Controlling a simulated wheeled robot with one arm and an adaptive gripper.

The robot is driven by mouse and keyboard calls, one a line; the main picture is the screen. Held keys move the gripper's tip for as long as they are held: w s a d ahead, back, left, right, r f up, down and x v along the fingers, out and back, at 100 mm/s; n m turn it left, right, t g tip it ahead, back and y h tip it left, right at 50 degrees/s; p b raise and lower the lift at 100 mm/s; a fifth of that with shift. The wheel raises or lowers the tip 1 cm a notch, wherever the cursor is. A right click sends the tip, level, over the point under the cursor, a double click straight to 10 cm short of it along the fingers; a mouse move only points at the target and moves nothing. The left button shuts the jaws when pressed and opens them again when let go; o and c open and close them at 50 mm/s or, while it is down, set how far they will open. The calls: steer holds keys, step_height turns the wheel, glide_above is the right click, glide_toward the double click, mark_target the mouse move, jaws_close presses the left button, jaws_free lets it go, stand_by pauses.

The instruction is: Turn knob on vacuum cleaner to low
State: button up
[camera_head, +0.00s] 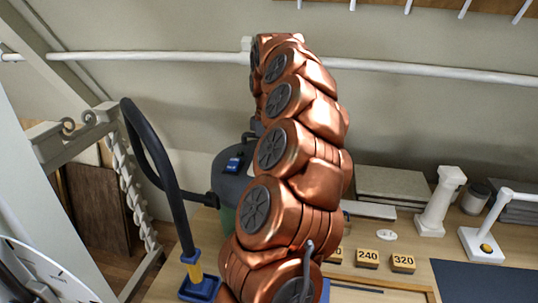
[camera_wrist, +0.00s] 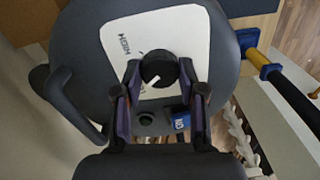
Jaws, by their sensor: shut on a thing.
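The vacuum cleaner's dark grey lid (camera_wrist: 85,60) fills much of the wrist view. It carries a white label plate (camera_wrist: 185,35) with rotated print that seems to read "HIGH". The round black knob (camera_wrist: 158,66) sits on this plate; its white pointer line aims to the lower left in the picture. My gripper (camera_wrist: 159,72) is shut on the knob, one finger on each side. In the head view, the vacuum's dark top (camera_head: 232,188) shows left of my arm, which hides the knob and the gripper.
A blue switch (camera_wrist: 181,120) lies close to the right finger. The black hose (camera_head: 158,165) with a blue floor nozzle (camera_head: 200,288) stands left of the vacuum. Number blocks (camera_head: 367,259), a white column (camera_head: 439,205) and a white lamp-like stand (camera_head: 482,245) are on the wooden table at right.

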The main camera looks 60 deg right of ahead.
steer(key=shift+n, duration=0.8)
steer(key=o, duration=1.1)
steer(key=shift+o, duration=0.2)
steer(key=shift+r, duration=0.1)
steer(key=shift+r, duration=3.7)
